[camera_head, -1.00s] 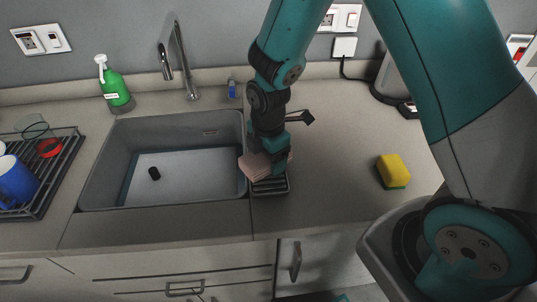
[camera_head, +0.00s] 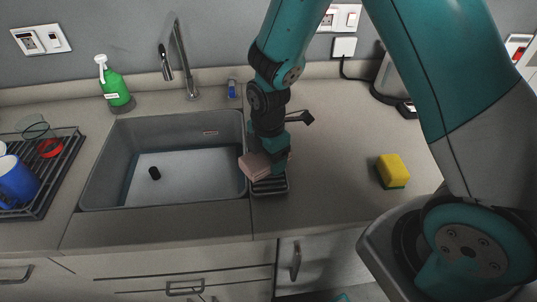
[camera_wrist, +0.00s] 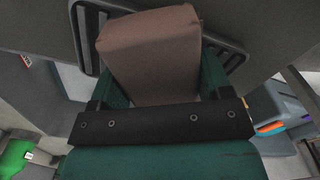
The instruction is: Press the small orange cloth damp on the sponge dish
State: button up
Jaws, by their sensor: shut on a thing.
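My gripper (camera_head: 270,164) is shut on a small folded cloth (camera_head: 256,167), which looks dull pinkish-brown rather than orange. The cloth is a thick block and also shows large between my fingers in the wrist view (camera_wrist: 152,58). The sponge dish (camera_head: 270,187) is a dark ribbed tray on the counter just right of the sink. The cloth is over the back part of the dish; part of it reaches left toward the sink edge. The dish rim shows around the cloth in the wrist view (camera_wrist: 84,38). Whether the cloth touches the ribs is hidden.
The sink (camera_head: 130,190) with its tap (camera_head: 184,60) lies to the left. A green spray bottle (camera_head: 115,88) stands behind it. A yellow sponge (camera_head: 392,168) lies on the right counter. A dark rack (camera_head: 62,170) with a blue mug (camera_head: 18,182) is far left.

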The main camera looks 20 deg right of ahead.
notch_tip(320, 180, up, 10)
jog(key=p, duration=0.8)
dwell(0.4)
jog(key=shift+w, duration=0.1)
dwell(0.3)
